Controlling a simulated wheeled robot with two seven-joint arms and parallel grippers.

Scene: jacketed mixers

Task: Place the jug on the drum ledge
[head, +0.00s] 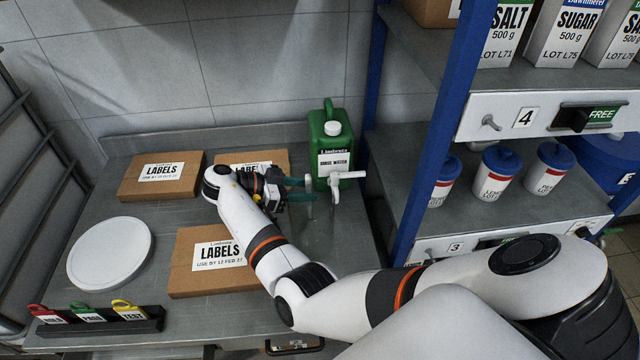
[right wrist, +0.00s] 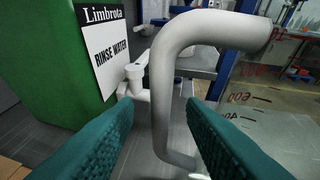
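The jug (head: 331,150) is green, with a white cap and a white "RINSE WATER" label. It stands upright on the grey worktop (head: 330,240) near the back wall; its green side also fills the upper left of the right wrist view (right wrist: 40,60). White tap-like fittings (head: 346,177) show at its front. My right gripper (head: 308,190) is in front of the jug, its teal fingers pointing right and apart. My left gripper is out of view. I cannot identify the drum ledge.
Cardboard boxes labelled LABELS (head: 160,186) and a round white disc (head: 110,253) lie left on the worktop. A rack of coloured tags (head: 100,320) is at the front left. A blue shelf post (head: 440,130) stands right of the jug, beside shelves holding white tubs (head: 500,180).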

